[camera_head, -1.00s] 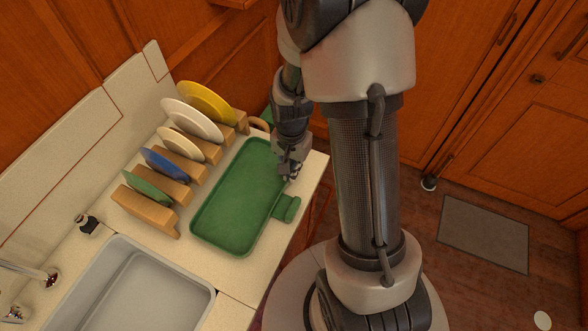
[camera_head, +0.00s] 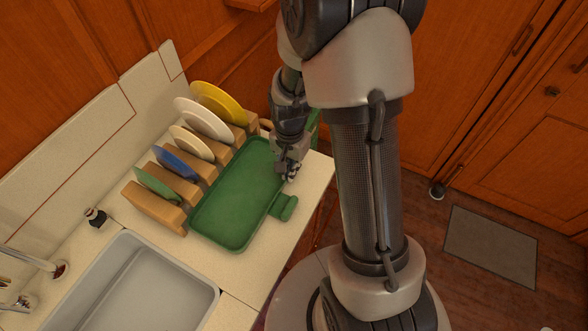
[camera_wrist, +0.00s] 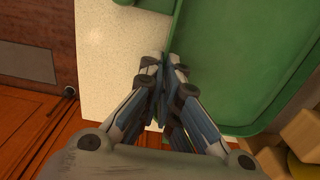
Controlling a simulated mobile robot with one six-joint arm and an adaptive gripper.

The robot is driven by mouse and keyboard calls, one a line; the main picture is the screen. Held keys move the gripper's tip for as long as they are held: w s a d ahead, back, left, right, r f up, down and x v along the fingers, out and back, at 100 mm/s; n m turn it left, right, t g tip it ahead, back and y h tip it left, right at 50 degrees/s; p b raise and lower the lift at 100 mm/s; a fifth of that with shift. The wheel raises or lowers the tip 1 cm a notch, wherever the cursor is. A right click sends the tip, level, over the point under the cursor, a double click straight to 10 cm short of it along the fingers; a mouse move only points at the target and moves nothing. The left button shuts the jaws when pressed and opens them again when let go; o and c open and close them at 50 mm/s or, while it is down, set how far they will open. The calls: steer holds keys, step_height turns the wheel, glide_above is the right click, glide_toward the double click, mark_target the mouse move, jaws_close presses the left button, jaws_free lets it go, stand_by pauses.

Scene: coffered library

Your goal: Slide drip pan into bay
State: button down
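The drip pan (camera_head: 235,195) is a shallow green tray with a raised rim and a tab handle (camera_head: 284,207) on its right side. It lies flat on the pale counter, close beside the plate rack. My gripper (camera_head: 291,174) points down at the pan's right rim. In the wrist view the fingers (camera_wrist: 165,62) come nearly together at the pan's rim, one on the counter side and one on the pan side. They look shut on the rim, though the contact is partly hidden. The pan also fills the right of the wrist view (camera_wrist: 235,70). No bay can be clearly made out.
A wooden rack (camera_head: 152,208) holds several upright plates along the pan's left side. A grey sink (camera_head: 150,285) lies in front with a tap at left. Another green object (camera_head: 314,122) is partly hidden behind my gripper. Bare counter (camera_head: 295,225) lies right of the pan.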

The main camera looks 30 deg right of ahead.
mark_target(264, 165)
steer(key=shift+w+a, duration=0.35)
steer(key=shift+w, duration=0.25)
steer(key=shift+w+a, duration=0.7)
steer(key=shift+w, duration=0.15)
steer(key=shift+w+a, duration=0.1)
steer(key=shift+w+a, duration=0.6)
steer(key=shift+w, duration=0.25)
steer(key=shift+w+a+p, duration=0.35)
steer(key=shift+w+a, duration=0.4)
steer(key=shift+w, duration=0.2)
steer(key=c, duration=2.3)
jaws_free()
